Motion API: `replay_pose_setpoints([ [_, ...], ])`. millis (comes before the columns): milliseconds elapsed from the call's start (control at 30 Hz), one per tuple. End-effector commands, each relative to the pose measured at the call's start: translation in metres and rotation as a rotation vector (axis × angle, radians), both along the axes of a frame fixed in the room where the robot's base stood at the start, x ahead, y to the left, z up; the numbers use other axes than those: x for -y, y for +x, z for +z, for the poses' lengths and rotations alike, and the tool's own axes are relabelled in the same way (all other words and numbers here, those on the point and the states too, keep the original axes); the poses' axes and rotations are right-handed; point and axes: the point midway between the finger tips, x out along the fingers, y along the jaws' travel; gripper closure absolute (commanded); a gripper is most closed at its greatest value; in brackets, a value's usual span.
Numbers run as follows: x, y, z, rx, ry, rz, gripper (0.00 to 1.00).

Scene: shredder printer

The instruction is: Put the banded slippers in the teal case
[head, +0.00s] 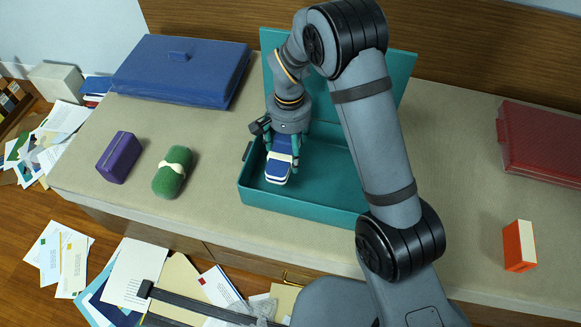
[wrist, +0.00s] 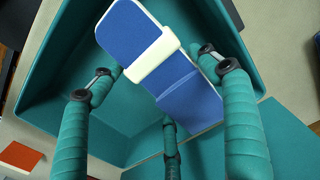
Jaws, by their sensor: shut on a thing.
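The banded slippers (head: 280,160) are blue with white soles and a white band, stacked together. They also show in the wrist view (wrist: 190,92), lying diagonally between the teal fingers. My gripper (head: 283,147) is shut on them and points down at the left part of the open teal case (head: 335,186). The case's lid stands raised at the back, and its floor and walls also show in the wrist view (wrist: 52,95). Whether the slippers touch the case floor I cannot tell. My arm hides the case's right end.
A shut blue case (head: 180,72) lies at the back left, and a red case (head: 540,143) at the right. A purple box (head: 119,157), a green roll with a pale band (head: 171,173) and an orange-white box (head: 519,246) stand on the bench. Papers litter the floor.

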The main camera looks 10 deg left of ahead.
Motion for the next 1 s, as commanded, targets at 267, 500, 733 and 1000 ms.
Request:
replay_pose_setpoints([
  [267, 0.000, 0.000, -0.037, -0.001, 0.000, 0.000, 0.54],
  [500, 0.000, -0.001, -0.067, -0.003, -0.001, 0.000, 0.54],
  [733, 0.000, 0.000, -0.073, 0.001, 0.001, 0.000, 0.54],
  [1000, 0.000, 0.000, -0.077, 0.000, 0.000, 0.001, 0.21],
])
